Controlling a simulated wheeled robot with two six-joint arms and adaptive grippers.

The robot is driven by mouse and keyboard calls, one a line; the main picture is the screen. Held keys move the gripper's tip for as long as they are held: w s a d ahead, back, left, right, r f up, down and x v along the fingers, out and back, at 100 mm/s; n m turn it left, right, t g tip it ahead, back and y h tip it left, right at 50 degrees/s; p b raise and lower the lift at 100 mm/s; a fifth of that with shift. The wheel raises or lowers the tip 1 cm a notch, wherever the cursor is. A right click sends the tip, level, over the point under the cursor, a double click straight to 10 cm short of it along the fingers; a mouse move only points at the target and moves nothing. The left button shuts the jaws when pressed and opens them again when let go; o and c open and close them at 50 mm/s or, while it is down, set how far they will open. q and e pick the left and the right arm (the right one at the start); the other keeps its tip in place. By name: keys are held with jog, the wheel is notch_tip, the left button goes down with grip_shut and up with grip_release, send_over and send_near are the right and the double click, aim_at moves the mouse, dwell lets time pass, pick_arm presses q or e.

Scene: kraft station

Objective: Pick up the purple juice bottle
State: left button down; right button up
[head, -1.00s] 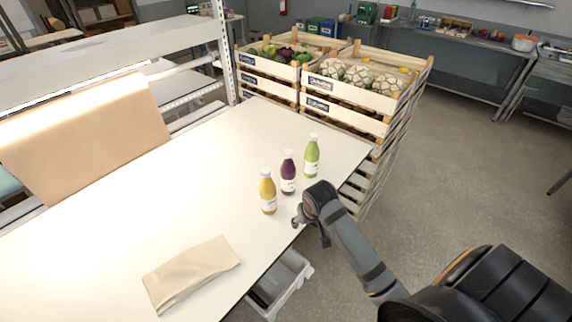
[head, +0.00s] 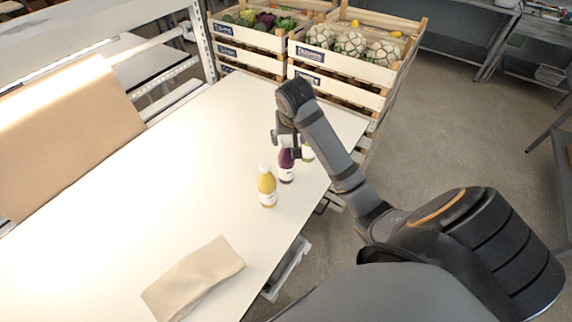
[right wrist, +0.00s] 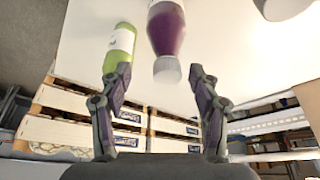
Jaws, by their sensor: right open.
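The purple juice bottle (head: 286,168) stands upright on the white table, its upper part hidden behind my right gripper in the head view. My right gripper (head: 286,143) is over the purple bottle. In the right wrist view the purple bottle (right wrist: 167,30) shows with its pale cap (right wrist: 167,70) between and beyond the open fingers (right wrist: 158,85); nothing is held. A green bottle (right wrist: 120,45) is near the left finger; in the head view it is mostly hidden behind my arm (head: 308,154). A yellow bottle (head: 267,188) stands at the front left of the purple one. My left gripper is not in view.
A folded tan paper bag (head: 193,277) lies on the near part of the white table (head: 150,190). Stacked wooden crates with vegetables (head: 335,76) stand beyond the table's far end. A large brown sheet (head: 65,125) is at the left. The table's middle is clear.

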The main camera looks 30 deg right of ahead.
aim_at(286, 161)
jog(key=shift+w+f+p, duration=0.55)
jog(key=shift+f+p, duration=0.2)
jog(key=p+x, duration=0.1)
jog(key=x, duration=0.2)
jog(key=shift+a+f, duration=0.1)
jog(key=shift+f, duration=0.15)
jog(key=shift+w+f, duration=0.2)
pick_arm(q)
jog(key=r, duration=0.1)
jog(key=w+r, duration=0.1)
jog(key=r, duration=0.1)
jog(key=shift+w, duration=0.2)
pick_arm(e)
jog(key=shift+s, duration=0.1)
grip_shut()
